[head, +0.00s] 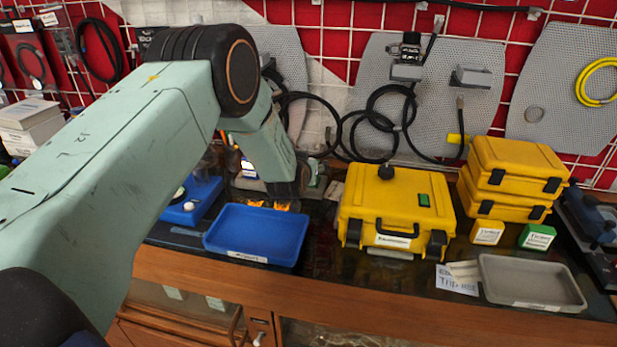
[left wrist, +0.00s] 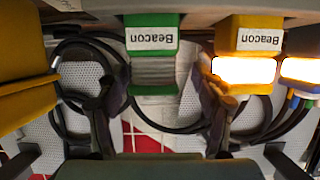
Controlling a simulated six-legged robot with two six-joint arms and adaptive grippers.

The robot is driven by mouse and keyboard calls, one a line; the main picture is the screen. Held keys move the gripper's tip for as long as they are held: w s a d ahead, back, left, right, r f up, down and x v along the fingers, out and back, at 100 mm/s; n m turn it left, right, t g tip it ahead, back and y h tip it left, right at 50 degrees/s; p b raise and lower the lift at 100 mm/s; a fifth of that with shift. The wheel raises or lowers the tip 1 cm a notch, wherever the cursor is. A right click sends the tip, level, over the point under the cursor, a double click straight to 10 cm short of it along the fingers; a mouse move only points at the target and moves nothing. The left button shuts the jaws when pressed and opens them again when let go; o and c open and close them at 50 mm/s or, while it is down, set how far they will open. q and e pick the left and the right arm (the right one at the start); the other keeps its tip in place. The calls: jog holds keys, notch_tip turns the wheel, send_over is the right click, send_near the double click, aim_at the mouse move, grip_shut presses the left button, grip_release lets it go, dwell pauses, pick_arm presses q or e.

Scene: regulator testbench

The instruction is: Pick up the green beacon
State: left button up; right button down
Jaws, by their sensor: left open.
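The green beacon (left wrist: 152,50) shows near the top middle of the left wrist view, which looks upside down. It has green ends, a grey ribbed middle and a "Beacon" label. My left gripper (left wrist: 160,105) is open, its two dark fingers appearing on either side of the beacon; contact is not visible. My right gripper is not in view.
A lit yellow beacon (left wrist: 250,40) stands close by the right finger in the wrist view, with another lit one (left wrist: 302,72) beyond. In the head view, a blue tray (head: 257,232) lies in front, and a yellow case (head: 395,207) stands to the right. A grey tray (head: 532,283) lies farther right.

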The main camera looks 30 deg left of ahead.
pick_arm(q)
jog(key=shift+s+d+r, duration=0.15)
jog(key=shift+d+r, duration=0.2)
jog(key=shift+d, duration=0.25)
jog(key=shift+c, duration=1.4)
jog(key=shift+a+f, duration=0.3)
jog(key=shift+a, duration=0.15)
jog(key=c, duration=0.6)
jog(key=shift+d+r, duration=0.2)
jog(key=shift+d, duration=0.15)
jog(key=c, duration=0.4)
jog(key=shift+a, duration=0.1)
jog(key=shift+c, duration=0.2)
